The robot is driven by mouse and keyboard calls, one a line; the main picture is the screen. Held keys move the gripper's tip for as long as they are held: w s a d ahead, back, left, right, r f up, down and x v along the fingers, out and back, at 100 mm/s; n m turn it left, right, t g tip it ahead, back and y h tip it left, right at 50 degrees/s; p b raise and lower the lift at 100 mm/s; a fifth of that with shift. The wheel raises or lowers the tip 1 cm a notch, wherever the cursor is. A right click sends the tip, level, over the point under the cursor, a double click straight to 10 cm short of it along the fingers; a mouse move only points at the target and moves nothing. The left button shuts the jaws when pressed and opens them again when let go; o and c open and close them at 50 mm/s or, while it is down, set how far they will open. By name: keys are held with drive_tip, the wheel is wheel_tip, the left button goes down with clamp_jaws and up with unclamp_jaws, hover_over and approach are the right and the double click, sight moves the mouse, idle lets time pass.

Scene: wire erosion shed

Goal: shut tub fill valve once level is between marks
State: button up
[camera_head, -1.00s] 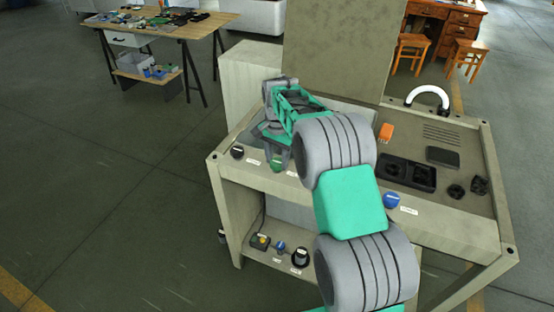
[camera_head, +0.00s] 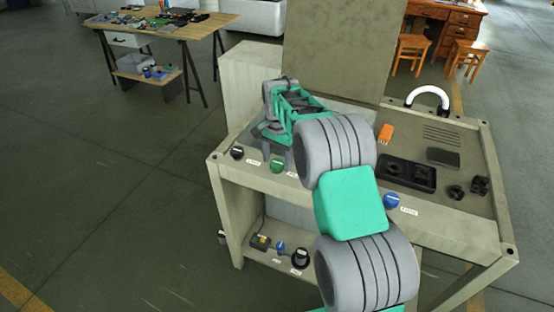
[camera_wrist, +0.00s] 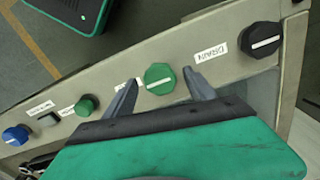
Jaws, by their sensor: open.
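A green knob (camera_head: 277,165) sits on the front panel of the grey cabinet (camera_head: 445,232). In the wrist view the green knob (camera_wrist: 159,76) shows between my fingertips, with its white pointer line slanting slightly. My gripper (camera_wrist: 159,84) is open, one finger on each side of the knob; I cannot tell whether they touch it. A black knob (camera_wrist: 261,39) with a DRAIN label (camera_wrist: 211,50) is to its right. I cannot read a label naming the fill valve. The tub's water level and marks are not visible; my arm covers part of the cabinet top.
A smaller green knob (camera_wrist: 85,106) and a blue knob (camera_wrist: 15,135) lie farther left along the panel in the wrist view. An orange item (camera_head: 385,132) and a black tray (camera_head: 406,174) are on the cabinet top. A lower shelf holds small parts. Floor at left is clear.

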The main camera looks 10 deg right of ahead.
sight(277, 162)
drive_tip(key=shift+r, duration=0.1)
wheel_tip(277, 162, up, 8)
drive_tip(key=shift+f+b, duration=0.15)
drive_tip(key=shift+b, duration=0.35)
drive_tip(key=s+r+n+t, duration=0.2)
drive_tip(key=s+r+n, duration=0.3)
drive_tip(key=s, duration=0.8)
drive_tip(key=s+f+n, duration=0.2)
drive_tip(key=s, duration=0.5)
drive_tip(key=s+f+n+t, duration=0.1)
drive_tip(key=s+f+n, duration=0.1)
drive_tip(key=s, duration=0.6)
drive_tip(key=shift+s+t, duration=0.3)
